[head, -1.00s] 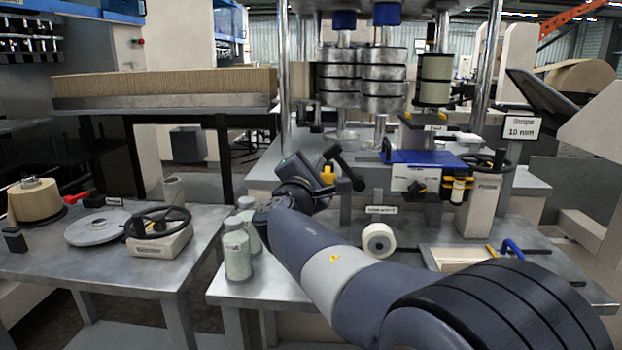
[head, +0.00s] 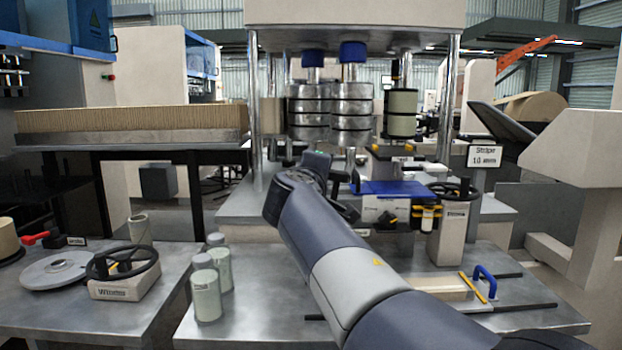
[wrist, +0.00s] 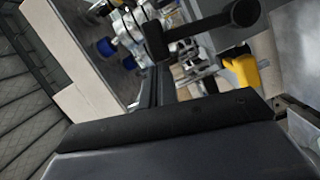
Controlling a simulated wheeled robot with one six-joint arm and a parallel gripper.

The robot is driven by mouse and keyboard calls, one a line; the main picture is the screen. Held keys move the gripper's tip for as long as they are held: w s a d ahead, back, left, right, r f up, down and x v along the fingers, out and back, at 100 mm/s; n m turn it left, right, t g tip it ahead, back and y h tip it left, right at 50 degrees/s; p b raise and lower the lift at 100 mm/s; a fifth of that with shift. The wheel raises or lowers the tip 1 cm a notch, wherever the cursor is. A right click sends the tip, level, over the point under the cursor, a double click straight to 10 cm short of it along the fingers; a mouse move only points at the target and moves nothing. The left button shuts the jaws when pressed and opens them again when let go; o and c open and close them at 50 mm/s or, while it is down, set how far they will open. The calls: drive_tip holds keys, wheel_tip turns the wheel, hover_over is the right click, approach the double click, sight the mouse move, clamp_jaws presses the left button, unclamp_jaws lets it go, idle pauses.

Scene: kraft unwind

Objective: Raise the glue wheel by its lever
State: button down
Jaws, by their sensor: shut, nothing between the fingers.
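A black bar with a round knob (wrist: 244,13), which looks like the lever, crosses the upper part of the wrist view, with a dark block at its left end. My gripper (wrist: 157,82) has its thin fingers together and empty, just below that block; I cannot tell whether they touch it. In the head view my wrist (head: 300,185) reaches toward the machine's middle and hides the fingers and most of the lever area. A blue tray-like part (head: 390,188) lies just right of it. I cannot pick out the glue wheel with certainty.
A black handwheel (head: 455,191) stands on a pale post to the right. Pale green bottles (head: 206,295) stand on the bench left of my arm. Steel rollers (head: 310,110) hang above. A blue handle (head: 485,280) is at the right. A yellow part (wrist: 240,68) sits near the bar.

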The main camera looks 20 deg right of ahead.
drive_tip(key=shift+s+d+r+m, duration=0.1)
drive_tip(key=shift+s+d+m, duration=0.05)
drive_tip(key=shift+d+m, duration=0.3)
idle(0.5)
